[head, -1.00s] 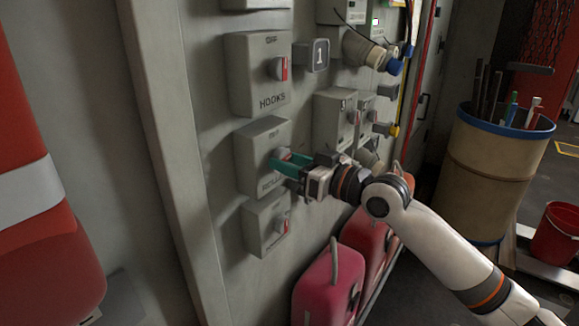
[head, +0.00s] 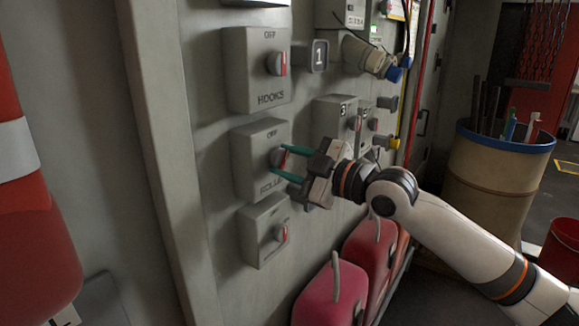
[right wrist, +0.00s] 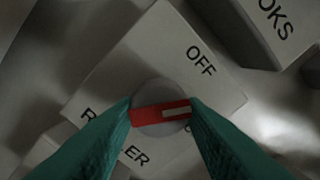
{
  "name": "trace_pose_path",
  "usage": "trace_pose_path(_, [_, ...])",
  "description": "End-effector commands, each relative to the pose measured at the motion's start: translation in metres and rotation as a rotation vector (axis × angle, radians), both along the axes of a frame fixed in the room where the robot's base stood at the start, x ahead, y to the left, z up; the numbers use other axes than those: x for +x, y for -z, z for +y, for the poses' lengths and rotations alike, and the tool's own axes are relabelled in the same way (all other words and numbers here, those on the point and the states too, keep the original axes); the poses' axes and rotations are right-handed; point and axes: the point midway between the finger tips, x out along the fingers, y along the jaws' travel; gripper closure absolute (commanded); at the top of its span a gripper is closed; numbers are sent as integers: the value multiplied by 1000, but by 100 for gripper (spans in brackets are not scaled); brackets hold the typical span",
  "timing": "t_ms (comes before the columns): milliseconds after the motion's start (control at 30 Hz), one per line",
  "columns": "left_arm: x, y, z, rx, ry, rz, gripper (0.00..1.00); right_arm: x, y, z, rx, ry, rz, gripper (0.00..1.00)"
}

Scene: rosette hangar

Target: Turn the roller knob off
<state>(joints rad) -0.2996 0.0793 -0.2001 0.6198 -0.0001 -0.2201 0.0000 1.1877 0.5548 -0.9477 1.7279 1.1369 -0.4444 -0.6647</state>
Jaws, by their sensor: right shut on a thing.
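The roller knob (head: 276,157) is a round grey knob with a red bar on the middle grey wall box (head: 245,160), labelled OFF above and ROLLER below. My right gripper (head: 282,159) has its teal fingers closed on the knob from both sides. In the right wrist view the fingertips (right wrist: 160,104) press on the two ends of the red bar (right wrist: 150,116). The bar lies level in that picture, with its pale mark on the right. The OFF label (right wrist: 201,60) is up and to the right of it. My left gripper is not in view.
The HOOKS box (head: 250,75) with its own knob sits just above, and another knob box (head: 262,235) just below. More switches and a numbered box (head: 333,118) are to the right. Red canisters (head: 330,295) stand below. A barrel (head: 490,185) stands farther right.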

Motion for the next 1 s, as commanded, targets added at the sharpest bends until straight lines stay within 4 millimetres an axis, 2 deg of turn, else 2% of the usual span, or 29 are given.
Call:
trace_pose_path(500, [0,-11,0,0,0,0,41,1,-3,-1,-256,0,-347,85])
trace_pose_path(1000, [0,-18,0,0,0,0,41,1,-2,-1,-346,-1,-475,85])
